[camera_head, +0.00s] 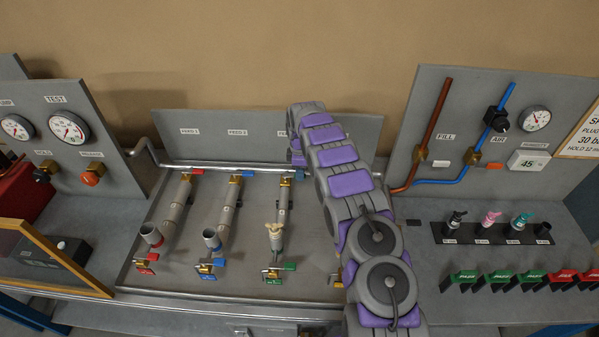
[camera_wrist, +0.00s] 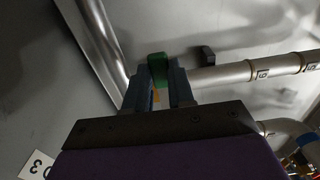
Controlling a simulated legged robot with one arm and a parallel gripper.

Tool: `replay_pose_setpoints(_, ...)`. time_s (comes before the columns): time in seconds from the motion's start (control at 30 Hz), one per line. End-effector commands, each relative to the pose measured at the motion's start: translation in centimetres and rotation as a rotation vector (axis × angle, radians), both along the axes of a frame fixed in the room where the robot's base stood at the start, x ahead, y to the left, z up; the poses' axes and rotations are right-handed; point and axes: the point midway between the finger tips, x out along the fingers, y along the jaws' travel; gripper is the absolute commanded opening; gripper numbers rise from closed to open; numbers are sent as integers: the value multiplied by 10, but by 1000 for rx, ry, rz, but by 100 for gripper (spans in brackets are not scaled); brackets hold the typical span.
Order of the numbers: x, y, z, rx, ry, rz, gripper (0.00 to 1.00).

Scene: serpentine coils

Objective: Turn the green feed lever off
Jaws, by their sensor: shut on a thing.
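The green feed lever (camera_wrist: 158,69) stands between the two fingers of my gripper (camera_wrist: 157,88) in the wrist view. My gripper is shut on it, beside a silver pipe (camera_wrist: 225,75). In the head view my purple and grey arm reaches over the panel to the back of the third pipe column.
A red lever (camera_head: 197,171) and a blue lever (camera_head: 247,173) sit on the columns to the left. A silver header pipe (camera_head: 225,165) runs along the back. Lower valves with red, blue and green handles line the front. The right panel (camera_head: 490,125) stands beside my arm.

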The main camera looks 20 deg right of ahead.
Motion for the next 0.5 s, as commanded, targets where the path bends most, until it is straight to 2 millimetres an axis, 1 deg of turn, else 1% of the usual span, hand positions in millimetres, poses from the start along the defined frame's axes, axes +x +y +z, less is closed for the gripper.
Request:
replay_pose_setpoints(0.1, 3, -1, 2, 0, -5, 22, 0)
replay_pose_setpoints(0.5, 4, -1, 2, 0, -7, 39, 0)
